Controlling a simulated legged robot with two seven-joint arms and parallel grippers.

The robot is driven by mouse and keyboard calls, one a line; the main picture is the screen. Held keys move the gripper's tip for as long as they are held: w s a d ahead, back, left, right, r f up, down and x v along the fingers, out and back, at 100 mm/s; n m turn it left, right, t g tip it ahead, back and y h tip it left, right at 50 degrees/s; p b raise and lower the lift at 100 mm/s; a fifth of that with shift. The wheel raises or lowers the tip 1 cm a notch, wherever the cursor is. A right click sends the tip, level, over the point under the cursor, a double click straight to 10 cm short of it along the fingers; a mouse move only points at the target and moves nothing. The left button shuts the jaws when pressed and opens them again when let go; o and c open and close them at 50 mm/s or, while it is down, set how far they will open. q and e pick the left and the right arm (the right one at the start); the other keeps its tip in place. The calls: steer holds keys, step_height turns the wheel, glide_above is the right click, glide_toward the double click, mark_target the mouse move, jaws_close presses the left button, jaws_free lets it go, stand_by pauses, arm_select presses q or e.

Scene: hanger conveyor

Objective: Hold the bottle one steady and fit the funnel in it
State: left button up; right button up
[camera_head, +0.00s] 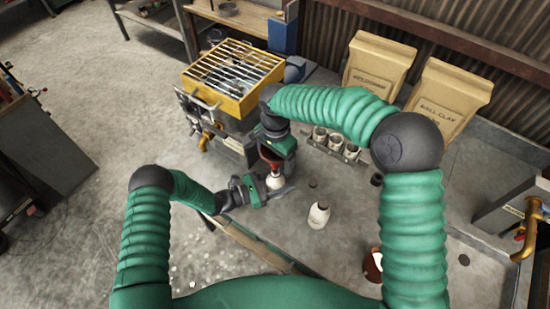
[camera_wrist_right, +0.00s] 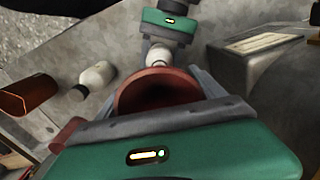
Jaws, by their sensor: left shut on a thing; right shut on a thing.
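A white bottle (camera_head: 274,181) stands at the bench's front left edge; it also shows in the right wrist view (camera_wrist_right: 157,55). My left gripper (camera_head: 270,188) is shut on this bottle from the left. A red-brown funnel (camera_head: 270,156) is just above the bottle, wide end up; its open bowl fills the middle of the right wrist view (camera_wrist_right: 158,92). My right gripper (camera_head: 275,157) is shut on the funnel. The spout is hidden, so I cannot tell whether it is inside the bottle's neck.
A second white bottle (camera_head: 318,215) stands free to the right. A red-brown container (camera_head: 373,265) is nearer the front. Several small cups (camera_head: 335,142) sit in a rack behind. A yellow grated box (camera_head: 235,78) and paper sacks (camera_head: 445,95) stand at the back.

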mark_target(275, 169)
steer(key=shift+s+f, duration=0.1)
steer(key=shift+f, duration=1.85)
stand_by(2.0)
steer(key=o, duration=1.3)
steer(key=shift+o, duration=1.2)
step_height(275, 169, up, 12)
steer(key=shift+f, duration=0.1)
